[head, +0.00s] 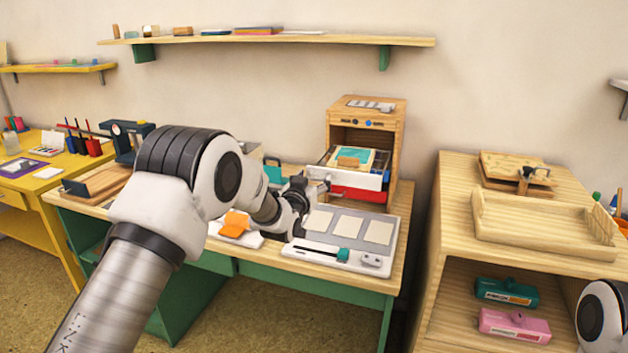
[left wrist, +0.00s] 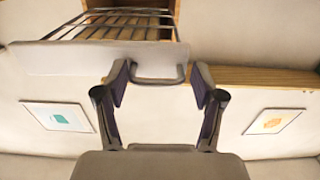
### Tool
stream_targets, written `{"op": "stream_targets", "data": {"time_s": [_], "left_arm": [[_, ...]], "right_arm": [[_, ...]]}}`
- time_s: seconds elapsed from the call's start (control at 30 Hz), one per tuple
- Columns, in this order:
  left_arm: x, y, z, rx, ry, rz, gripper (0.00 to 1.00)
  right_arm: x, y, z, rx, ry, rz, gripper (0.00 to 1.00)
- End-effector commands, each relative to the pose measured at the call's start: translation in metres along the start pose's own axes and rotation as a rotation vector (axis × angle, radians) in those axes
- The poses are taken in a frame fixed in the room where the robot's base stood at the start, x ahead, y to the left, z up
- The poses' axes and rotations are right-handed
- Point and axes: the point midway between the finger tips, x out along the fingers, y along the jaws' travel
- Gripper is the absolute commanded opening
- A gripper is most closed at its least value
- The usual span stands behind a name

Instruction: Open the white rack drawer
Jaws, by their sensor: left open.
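The wooden rack (head: 398,135) stands at the back right of the green-legged table. My right gripper is out of view.
A grey board with pale cards (head: 345,223) lies below the drawer. An orange item (head: 235,224) is beside my left arm. A wooden cabinet (head: 438,235) with a tray (head: 545,240) stands to the right, and a wall shelf (head: 270,40) is above.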

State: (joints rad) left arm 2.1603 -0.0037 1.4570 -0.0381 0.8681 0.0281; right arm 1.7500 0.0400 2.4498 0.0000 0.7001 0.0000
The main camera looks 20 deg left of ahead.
Motion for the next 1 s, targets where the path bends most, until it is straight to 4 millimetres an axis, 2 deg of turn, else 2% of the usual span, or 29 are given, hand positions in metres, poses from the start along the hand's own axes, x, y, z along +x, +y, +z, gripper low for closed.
{"op": "stream_targets", "data": {"time_s": [0.2,0.33,0.47,0.7,0.83,1.0], "left_arm": [[-0.001,0.001,0.0,0.001,0.0,0.001,0.69],[-0.011,0.001,0.0,0.001,-0.001,0.001,0.69],[-0.038,0.0,0.0,0.0,-0.003,0.001,0.69],[-0.099,-0.001,0.001,-0.001,-0.003,0.0,0.69],[-0.116,-0.001,0.001,-0.001,-0.002,-0.001,0.69],[-0.121,-0.001,0.001,-0.001,-0.001,0.0,0.69]], "right_arm": [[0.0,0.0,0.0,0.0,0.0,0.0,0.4],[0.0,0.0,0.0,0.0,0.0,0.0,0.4],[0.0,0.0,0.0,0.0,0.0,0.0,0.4],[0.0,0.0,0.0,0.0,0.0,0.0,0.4],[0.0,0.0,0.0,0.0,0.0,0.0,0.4],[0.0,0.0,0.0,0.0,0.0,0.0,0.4]]}}
